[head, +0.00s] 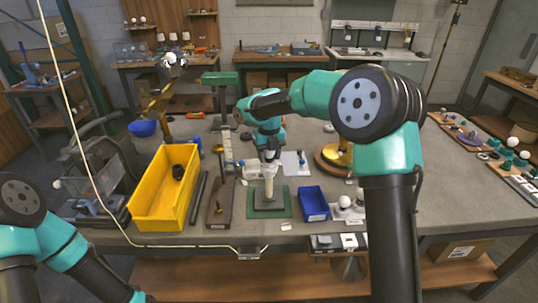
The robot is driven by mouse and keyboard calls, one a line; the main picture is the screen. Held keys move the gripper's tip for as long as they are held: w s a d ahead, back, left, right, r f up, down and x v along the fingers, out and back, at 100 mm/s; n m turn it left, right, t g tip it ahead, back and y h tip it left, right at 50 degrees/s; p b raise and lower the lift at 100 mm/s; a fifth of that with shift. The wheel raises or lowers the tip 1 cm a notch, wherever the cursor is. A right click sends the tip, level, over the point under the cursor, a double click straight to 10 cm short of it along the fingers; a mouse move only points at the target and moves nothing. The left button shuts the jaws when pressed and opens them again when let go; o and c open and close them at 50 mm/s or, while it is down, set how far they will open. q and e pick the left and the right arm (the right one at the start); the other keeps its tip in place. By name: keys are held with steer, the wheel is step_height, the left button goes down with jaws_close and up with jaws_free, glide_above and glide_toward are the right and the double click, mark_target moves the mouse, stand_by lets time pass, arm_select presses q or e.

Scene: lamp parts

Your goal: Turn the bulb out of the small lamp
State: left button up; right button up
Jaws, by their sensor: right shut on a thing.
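The small lamp (268,190) stands upright on the table, a pale post on a dark square base over a green mat (285,211). My right gripper (269,173) points down right above the post's top. It is shut on the bulb, which its fingers mostly hide. I cannot tell whether the bulb still sits in the socket. My left arm comes in at the lower left, and its gripper is out of the picture.
A yellow bin (150,217) with a dark round part inside stands left of the lamp. A blue tray (313,204) is on the right, near white bulbs (345,201). A brass lamp (335,158) stands behind the tray. A dark board (220,207) lies between bin and mat.

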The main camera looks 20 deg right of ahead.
steer(key=shift+n, duration=1.4)
steer(key=o, duration=0.7)
steer(key=m, duration=0.7)
steer(key=m, duration=0.6)
steer(key=shift+m, duration=0.4)
